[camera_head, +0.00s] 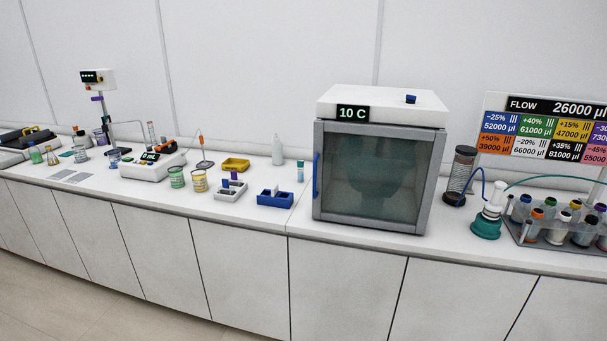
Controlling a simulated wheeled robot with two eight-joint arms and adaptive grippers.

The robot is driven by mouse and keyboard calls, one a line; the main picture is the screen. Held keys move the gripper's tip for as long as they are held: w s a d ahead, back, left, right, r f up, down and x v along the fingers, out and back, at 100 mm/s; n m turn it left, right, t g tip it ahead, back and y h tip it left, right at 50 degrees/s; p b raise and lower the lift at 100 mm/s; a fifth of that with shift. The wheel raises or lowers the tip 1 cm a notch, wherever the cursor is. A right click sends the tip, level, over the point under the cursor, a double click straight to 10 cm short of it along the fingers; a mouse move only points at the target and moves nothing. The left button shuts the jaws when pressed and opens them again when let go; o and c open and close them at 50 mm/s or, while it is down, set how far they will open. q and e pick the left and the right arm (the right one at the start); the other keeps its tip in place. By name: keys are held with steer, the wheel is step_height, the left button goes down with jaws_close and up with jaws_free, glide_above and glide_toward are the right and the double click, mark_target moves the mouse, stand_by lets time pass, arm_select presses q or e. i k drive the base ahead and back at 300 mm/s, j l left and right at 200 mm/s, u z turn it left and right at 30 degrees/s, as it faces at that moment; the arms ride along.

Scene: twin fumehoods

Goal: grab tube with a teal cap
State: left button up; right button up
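A small slim tube with a teal-blue cap (300,171) stands upright on the white bench, just left of the glass-door cabinet. It is small in the view, so its cap's exact shade is hard to tell. A clear rack (525,239) at the far right holds several vials with caps of different colours, including green, orange, white, yellow and blue. Neither of my grippers is in view.
The cabinet (428,180) reads 10 C and has a blue handle. A blue block rack (275,199), a grey rack (230,190) and a yellow tray (236,164) sit left of the tube. A white bottle (278,152) stands behind. A teal-based device (486,228) is at right.

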mark_target(300, 162)
steer(key=i+j+z, duration=0.45)
steer(key=i+j, duration=0.3)
steer(key=i, duration=0.1)
